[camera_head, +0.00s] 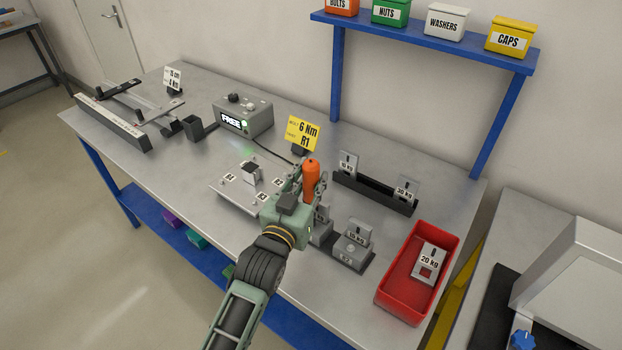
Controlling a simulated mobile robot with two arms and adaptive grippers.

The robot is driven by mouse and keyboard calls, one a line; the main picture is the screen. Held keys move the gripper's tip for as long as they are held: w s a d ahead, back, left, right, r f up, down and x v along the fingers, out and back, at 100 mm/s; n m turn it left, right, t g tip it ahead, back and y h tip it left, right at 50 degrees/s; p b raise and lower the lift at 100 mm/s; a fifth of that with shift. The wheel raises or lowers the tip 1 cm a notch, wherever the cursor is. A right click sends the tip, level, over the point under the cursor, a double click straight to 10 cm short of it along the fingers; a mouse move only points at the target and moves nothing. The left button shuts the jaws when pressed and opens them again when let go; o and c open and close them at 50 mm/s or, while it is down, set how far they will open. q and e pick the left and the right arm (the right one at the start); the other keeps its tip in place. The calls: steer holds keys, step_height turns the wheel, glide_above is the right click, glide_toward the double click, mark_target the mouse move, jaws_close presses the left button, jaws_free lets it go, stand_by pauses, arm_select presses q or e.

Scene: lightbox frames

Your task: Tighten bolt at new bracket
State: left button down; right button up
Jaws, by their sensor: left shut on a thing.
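My left gripper (304,194) is shut on an upright orange-handled tool (311,174) at the middle of the bench. The tool's lower end is hidden by the gripper. A pale plate (232,202) with several numbered positions lies to the left of the gripper, partly covered by it. A small grey block with a dark top (250,172) stands on the plate. A bracket marked 20 kg (428,262) lies in a red bin (387,292) at the right. I cannot make out a bolt. My right gripper is not in view.
A yellow sign reading 6 Nm, R1 (303,133) stands behind the gripper. A grey box shows FREE (243,118). A black rack (372,194) and a grey block stand (352,252) are to the right. A balance-like beam (113,122) is at the far left.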

mark_target(308, 171)
arm_select(q)
steer(key=shift+s+f, duration=0.15)
steer(key=shift+f, duration=0.5)
stand_by(1.9)
stand_by(0.5)
step_height(308, 171, up, 6)
steer(key=p, duration=0.4)
steer(key=shift+p, duration=0.35)
steer(key=shift+f, duration=0.1)
